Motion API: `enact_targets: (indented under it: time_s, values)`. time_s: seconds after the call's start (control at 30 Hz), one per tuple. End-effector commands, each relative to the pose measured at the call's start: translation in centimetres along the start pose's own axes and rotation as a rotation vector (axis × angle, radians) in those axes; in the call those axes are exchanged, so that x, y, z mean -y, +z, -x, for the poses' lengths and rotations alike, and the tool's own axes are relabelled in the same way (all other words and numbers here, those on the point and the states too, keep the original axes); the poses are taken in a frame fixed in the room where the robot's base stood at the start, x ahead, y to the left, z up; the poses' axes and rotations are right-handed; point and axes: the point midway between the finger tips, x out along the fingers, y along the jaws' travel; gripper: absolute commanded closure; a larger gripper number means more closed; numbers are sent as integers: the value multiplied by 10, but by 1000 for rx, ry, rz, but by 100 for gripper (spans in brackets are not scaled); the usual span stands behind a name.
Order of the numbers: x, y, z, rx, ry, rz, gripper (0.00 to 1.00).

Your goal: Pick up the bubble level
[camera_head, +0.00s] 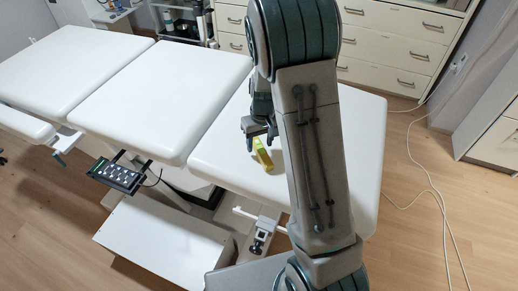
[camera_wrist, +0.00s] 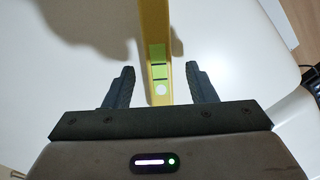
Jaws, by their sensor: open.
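The bubble level (camera_head: 262,154) is a yellow bar on the white couch's near-right section, partly hidden behind my arm in the head view. In the wrist view, the yellow bubble level (camera_wrist: 156,40) runs up from between my fingers to the top edge, with a green vial window and a white round spot. My gripper (camera_wrist: 160,85) is open, with one dark finger on each side of the level and a gap to both. In the head view, my gripper (camera_head: 259,132) is just above the level. Whether the fingers touch the couch cannot be told.
The white padded couch (camera_head: 150,90) has several flat sections with gaps between them. A black control panel (camera_head: 119,177) is mounted at its near side. White drawer cabinets (camera_head: 400,45) stand behind, and a white cable (camera_head: 437,190) lies on the wooden floor at right.

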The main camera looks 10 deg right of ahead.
Motion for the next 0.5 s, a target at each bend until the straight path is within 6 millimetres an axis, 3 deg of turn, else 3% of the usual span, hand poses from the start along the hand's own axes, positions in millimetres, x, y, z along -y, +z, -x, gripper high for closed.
enact_targets:
  time_s: [0.13, 0.37, 0.4, 0.5]
  values:
    - [0, 0, -16, 1, 0, -2, 49]
    - [0, 0, -18, -1, 0, -1, 49]
    - [0, 0, -18, -1, 0, -1, 52]
    - [0, 0, -17, -1, 0, -1, 80]
